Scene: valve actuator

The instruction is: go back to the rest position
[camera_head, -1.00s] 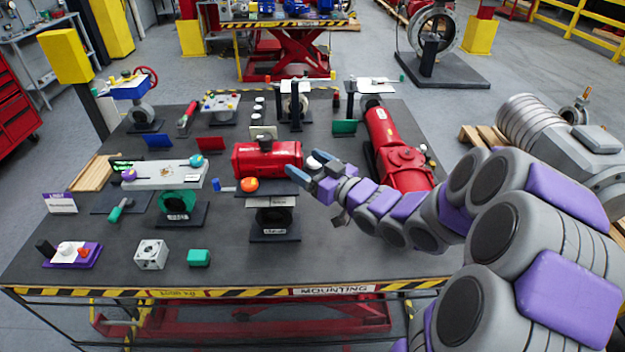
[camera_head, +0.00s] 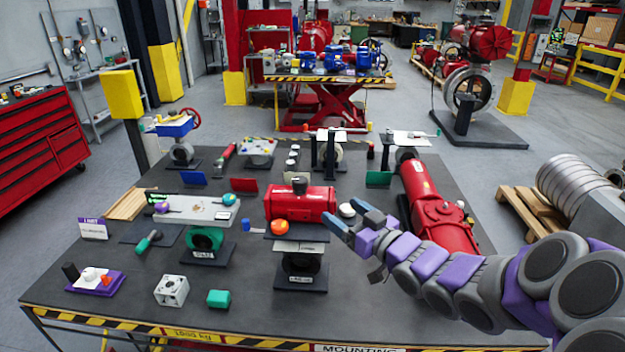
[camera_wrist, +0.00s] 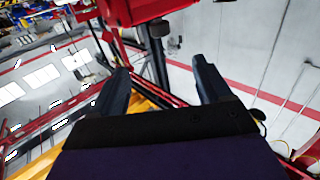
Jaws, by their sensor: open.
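My gripper (camera_head: 345,220) is in the head view, over the table and just right of the red valve actuator (camera_head: 300,205) on its stand. In the wrist view its two dark fingers (camera_wrist: 163,85) stand wide apart with nothing between them. My arm of grey and purple links reaches in from the lower right. A round white-topped part (camera_head: 347,210) lies close by the fingertips; I cannot tell whether they touch it.
The dark table (camera_head: 130,300) holds several parts, among them a white plate (camera_head: 190,209) on a green valve, a white block (camera_head: 171,290) and a long red cylinder (camera_head: 425,195). A pallet (camera_head: 530,208) stands at the right. The table's front middle is mostly clear.

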